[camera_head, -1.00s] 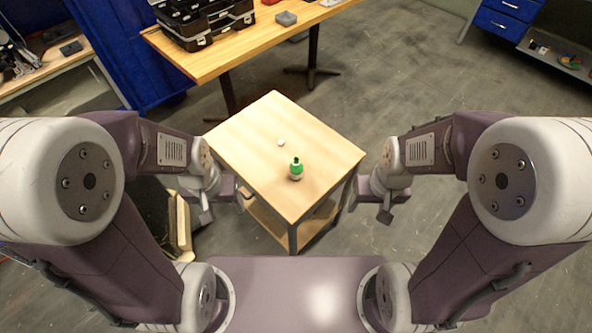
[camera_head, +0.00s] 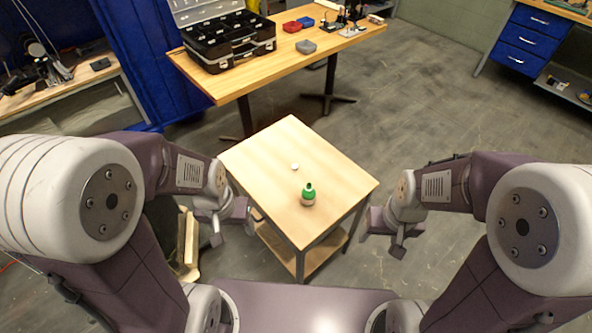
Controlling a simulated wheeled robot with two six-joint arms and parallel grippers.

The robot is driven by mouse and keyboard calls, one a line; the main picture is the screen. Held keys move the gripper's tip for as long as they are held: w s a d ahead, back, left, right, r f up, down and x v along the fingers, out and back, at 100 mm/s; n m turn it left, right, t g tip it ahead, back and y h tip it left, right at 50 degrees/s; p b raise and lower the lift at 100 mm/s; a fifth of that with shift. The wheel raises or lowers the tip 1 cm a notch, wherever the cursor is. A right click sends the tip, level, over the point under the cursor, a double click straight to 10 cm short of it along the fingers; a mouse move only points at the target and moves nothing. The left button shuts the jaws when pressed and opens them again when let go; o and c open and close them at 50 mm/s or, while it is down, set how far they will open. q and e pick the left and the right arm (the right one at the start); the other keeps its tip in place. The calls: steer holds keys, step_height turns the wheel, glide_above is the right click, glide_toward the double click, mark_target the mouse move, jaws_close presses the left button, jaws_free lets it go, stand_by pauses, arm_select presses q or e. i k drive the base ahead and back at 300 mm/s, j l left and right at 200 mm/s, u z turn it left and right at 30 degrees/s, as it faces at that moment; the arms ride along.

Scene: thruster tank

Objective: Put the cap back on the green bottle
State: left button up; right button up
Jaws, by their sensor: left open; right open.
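The green bottle (camera_head: 308,195) stands upright on the small wooden table (camera_head: 270,165), right of its middle. Its dark neck top shows. A small white round piece, probably the cap (camera_head: 294,167), lies on the table behind the bottle and a little to its left. My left gripper (camera_head: 234,229) is open and empty, off the table's left side. My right gripper (camera_head: 386,236) is open and empty, off the table's right side. Both are apart from the bottle and the cap.
A blue drawer cabinet (camera_head: 530,42) stands at the far right. The small table's top is otherwise clear.

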mark_target(308, 194)
steer(key=i+j+z, duration=0.1)
steer(key=z, duration=0.35)
steer(key=j+z, duration=0.6)
steer(key=z, duration=0.25)
steer(key=j+z, duration=0.4)
steer(key=i+l, duration=0.05)
steer(key=l, duration=0.05)
